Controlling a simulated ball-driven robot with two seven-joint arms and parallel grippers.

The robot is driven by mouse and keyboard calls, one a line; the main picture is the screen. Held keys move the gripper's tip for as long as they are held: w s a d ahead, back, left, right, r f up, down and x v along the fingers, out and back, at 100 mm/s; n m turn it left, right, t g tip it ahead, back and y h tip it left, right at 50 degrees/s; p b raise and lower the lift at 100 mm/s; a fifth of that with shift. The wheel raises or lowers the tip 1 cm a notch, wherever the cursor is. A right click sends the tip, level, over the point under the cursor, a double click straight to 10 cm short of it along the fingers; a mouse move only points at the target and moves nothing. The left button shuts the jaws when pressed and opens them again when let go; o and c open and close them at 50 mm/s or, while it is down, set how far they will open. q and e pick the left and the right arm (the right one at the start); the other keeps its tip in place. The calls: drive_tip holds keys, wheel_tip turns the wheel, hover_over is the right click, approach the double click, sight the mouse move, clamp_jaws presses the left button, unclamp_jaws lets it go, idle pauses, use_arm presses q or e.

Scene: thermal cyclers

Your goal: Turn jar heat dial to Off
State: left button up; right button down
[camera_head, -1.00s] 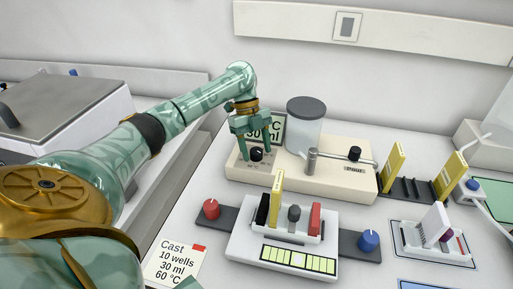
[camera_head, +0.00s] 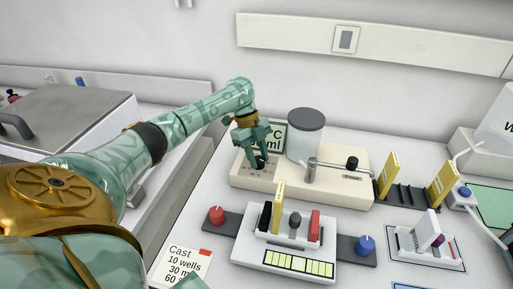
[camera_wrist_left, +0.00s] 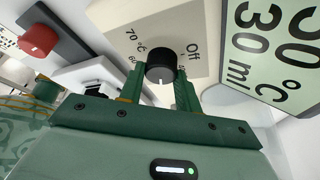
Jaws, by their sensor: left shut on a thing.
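The jar heat dial is a black round knob (camera_wrist_left: 160,67) on the cream heater base (camera_head: 336,187). In the left wrist view, "Off" (camera_wrist_left: 193,50) is printed to the upper right of the dial and "70 °C" to its left; other marks are partly hidden. A white line shows on the dial's near side, facing the gripper palm. My left gripper (camera_head: 259,163) points down at the dial, and its green fingers (camera_wrist_left: 160,76) are shut on it from both sides. The clear jar with a grey lid (camera_head: 306,136) stands on the base, right of my gripper. My right gripper is not in view.
A display (camera_head: 275,138) stands behind my gripper, partly covered by it. In front is a white casting unit (camera_head: 285,258) with a red knob (camera_head: 217,215) and a blue knob (camera_head: 365,245). Yellow-edged plates in a dark rack (camera_head: 405,197) stand at right.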

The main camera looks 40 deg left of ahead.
use_arm(q)
drive_tip(key=n+t+p, duration=0.1)
drive_tip(key=n+p, duration=0.1)
drive_tip(key=p, duration=0.1)
drive_tip(key=n+t+p, duration=0.1)
drive_tip(key=n+p, duration=0.2)
drive_tip(key=p, duration=0.1)
drive_tip(key=n+p, duration=0.2)
drive_tip(key=p, duration=0.1)
drive_tip(key=shift+s+r+t+p, duration=0.1)
drive_tip(key=shift+r+t+p, duration=0.2)
drive_tip(key=shift+t+p, duration=0.1)
drive_tip(key=n+t+y+p, duration=0.1)
drive_tip(key=n+p, duration=0.3)
drive_tip(key=p, duration=0.1)
drive_tip(key=n+t+y+p, duration=0.1)
drive_tip(key=n+y+p, duration=0.1)
drive_tip(key=n+p, duration=0.3)
drive_tip(key=shift+d+n+p, duration=0.2)
drive_tip(key=shift+n+p, duration=0.1)
drive_tip(key=n+y+p, duration=0.1)
drive_tip(key=n+p, duration=0.1)
drive_tip(key=n, duration=0.1)
drive_tip(key=shift+f+y+p, duration=0.15)
drive_tip(key=shift+y+p, duration=0.15)
drive_tip(key=shift+f+n+y+p, duration=0.1)
drive_tip(key=shift+n+y+p, duration=0.45)
drive_tip(key=shift+n, duration=0.55)
drive_tip(key=o, duration=1)
drive_tip(key=shift+c, duration=0.2)
